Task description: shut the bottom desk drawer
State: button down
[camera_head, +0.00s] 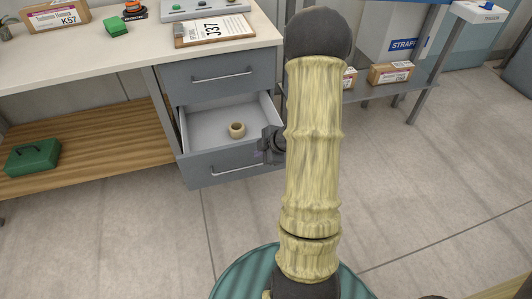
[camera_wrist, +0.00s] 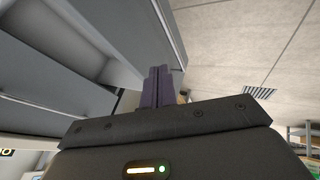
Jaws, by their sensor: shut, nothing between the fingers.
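The grey desk drawer unit has its top drawer (camera_head: 221,76) closed. The bottom drawer (camera_head: 200,173) stands pulled out, its white inside visible from above, with a silver bar handle on its front. A small tan pot (camera_head: 237,129) sits in it. My gripper (camera_head: 264,145) is at the right side of the open drawer, near its front corner, partly hidden by my arm. In the wrist view my dark purple fingers (camera_wrist: 157,86) are together and empty, close beside grey panels (camera_wrist: 60,60) of the drawer unit. I cannot tell whether they touch.
The desk top (camera_head: 120,45) carries a clipboard (camera_head: 215,31), a green block (camera_head: 117,26) and a cardboard box (camera_head: 56,17). A green case (camera_head: 32,157) lies on the wooden shelf (camera_head: 100,145) at left. The floor (camera_head: 130,240) before the drawers is clear.

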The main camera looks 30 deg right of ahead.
aim_at(245, 150)
jog(key=w+f, duration=0.1)
jog(key=w, duration=0.1)
jog(key=w+f, duration=0.1)
jog(key=w+b, duration=0.1)
jog(key=w, duration=0.1)
jog(key=shift+w+d+f, duration=0.15)
jog(key=shift+w+f, duration=0.2)
jog(key=shift+f, duration=0.05)
jog(key=shift+w, duration=0.1)
